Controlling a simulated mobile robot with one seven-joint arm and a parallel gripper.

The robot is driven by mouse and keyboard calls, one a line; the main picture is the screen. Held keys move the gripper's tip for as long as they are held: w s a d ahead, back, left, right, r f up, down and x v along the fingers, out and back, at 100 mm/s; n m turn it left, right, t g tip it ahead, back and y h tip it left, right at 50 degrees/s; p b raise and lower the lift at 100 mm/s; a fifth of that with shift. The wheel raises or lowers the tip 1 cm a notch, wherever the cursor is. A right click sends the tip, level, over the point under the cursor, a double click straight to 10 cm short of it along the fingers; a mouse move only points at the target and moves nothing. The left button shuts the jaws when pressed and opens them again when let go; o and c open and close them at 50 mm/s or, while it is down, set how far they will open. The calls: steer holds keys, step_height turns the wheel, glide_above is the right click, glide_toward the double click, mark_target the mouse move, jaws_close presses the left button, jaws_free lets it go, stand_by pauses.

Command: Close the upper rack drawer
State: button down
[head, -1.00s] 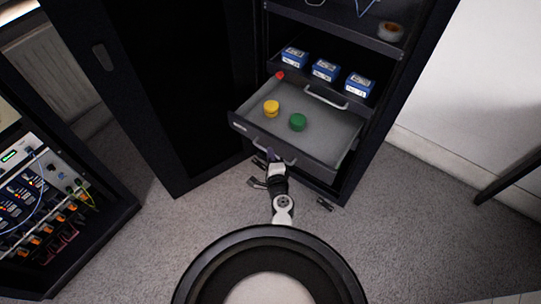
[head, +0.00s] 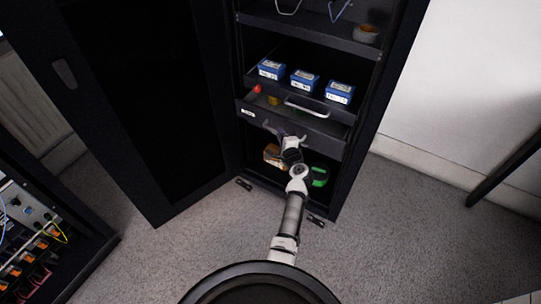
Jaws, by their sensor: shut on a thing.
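The upper rack drawer (head: 325,135) is dark, with a white label on its front at the left. It is mostly slid into the rack (head: 355,150), and a narrow strip of its inside shows. A red piece (head: 257,89) and a yellow piece (head: 273,100) show in that strip. My gripper (head: 288,138) is at the drawer front, shut on the drawer's handle, which is largely hidden behind it. A light bar handle (head: 306,106) shows just behind the drawer's front edge.
Blue boxes (head: 305,79) stand above the drawer. A brown-orange item (head: 271,155) and a green item (head: 319,176) sit in the compartment below. The open rack door (head: 145,110) stands at the left. Small dark pieces (head: 244,184) lie on the carpet.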

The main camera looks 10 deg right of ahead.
mark_target(292, 129)
steer(key=w+d+b, duration=0.2)
steer(key=w, duration=0.1)
steer(key=w+d+b, duration=0.1)
steer(key=w, duration=0.1)
steer(key=shift+d+f, duration=0.1)
steer(key=shift+d, duration=0.2)
steer(key=shift+w+d+r+b, duration=0.2)
steer(key=shift+w+r+b, duration=0.05)
steer(key=shift+w+b, duration=0.1)
steer(key=c, duration=1.5)
jaws_free()
steer(key=shift+f, duration=0.1)
steer(key=v, duration=1.3)
steer(key=shift+s, duration=0.4)
